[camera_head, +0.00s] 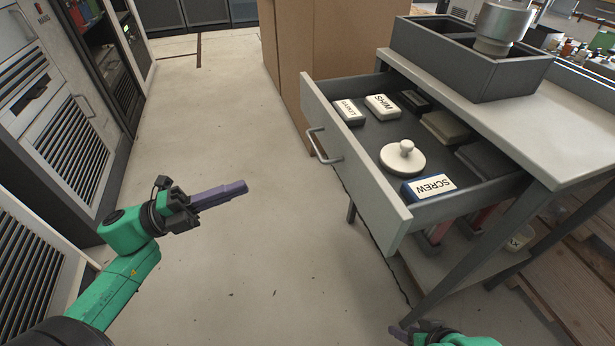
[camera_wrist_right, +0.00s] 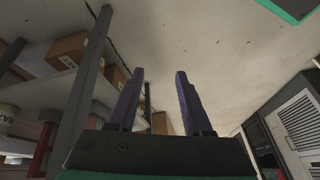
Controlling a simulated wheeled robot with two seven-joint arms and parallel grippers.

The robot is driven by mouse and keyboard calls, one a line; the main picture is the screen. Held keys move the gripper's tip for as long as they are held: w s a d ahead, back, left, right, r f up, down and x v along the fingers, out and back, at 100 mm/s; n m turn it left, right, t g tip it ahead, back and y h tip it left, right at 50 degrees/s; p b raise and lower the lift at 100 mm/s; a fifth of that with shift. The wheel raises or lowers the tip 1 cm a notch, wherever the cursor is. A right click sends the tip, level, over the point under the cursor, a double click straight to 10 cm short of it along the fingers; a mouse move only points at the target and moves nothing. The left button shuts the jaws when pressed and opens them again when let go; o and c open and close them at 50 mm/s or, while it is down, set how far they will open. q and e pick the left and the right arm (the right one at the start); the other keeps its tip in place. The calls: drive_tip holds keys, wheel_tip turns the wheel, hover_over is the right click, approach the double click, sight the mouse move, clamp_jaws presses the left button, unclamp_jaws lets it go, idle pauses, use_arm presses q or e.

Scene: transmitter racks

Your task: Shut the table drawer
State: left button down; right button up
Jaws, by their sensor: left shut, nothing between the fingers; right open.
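The table drawer (camera_head: 358,160) is pulled out of the grey table (camera_head: 567,160) toward the left in the head view. Its front panel has a metal bar handle (camera_head: 322,147). Inside lie boxes marked GASKET, SHIM and SCREW, a round knobbed lid (camera_head: 402,158) and several dark boxes. My left gripper (camera_head: 243,187) is shut and empty over the floor, left of the drawer and apart from it. My right gripper (camera_head: 398,333) is at the bottom edge, below and in front of the drawer. In the right wrist view its fingers (camera_wrist_right: 160,95) are apart with nothing between them.
A dark divided bin (camera_head: 470,75) with a metal vessel stands on the tabletop. A table leg (camera_head: 480,255) and lower shelf are close to my right gripper. Cardboard boxes (camera_head: 350,40) stand behind the drawer. Racks line the left; the floor between is clear.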

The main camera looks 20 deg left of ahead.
use_arm(q)
drive_tip(key=b+x, duration=0.1)
drive_tip(key=x, duration=1.2)
drive_tip(key=shift+d+r, duration=0.2)
drive_tip(key=shift+d, duration=0.05)
use_arm(e)
drive_tip(key=shift+t+y, duration=0.7)
drive_tip(key=shift+t, duration=0.2)
drive_tip(key=a, duration=0.1)
drive_tip(key=w+a+f, duration=0.1)
drive_tip(key=a+f, duration=0.1)
drive_tip(key=shift+w+a, duration=0.15)
drive_tip(key=shift+w, duration=0.2)
use_arm(q)
drive_tip(key=shift+w, duration=0.15)
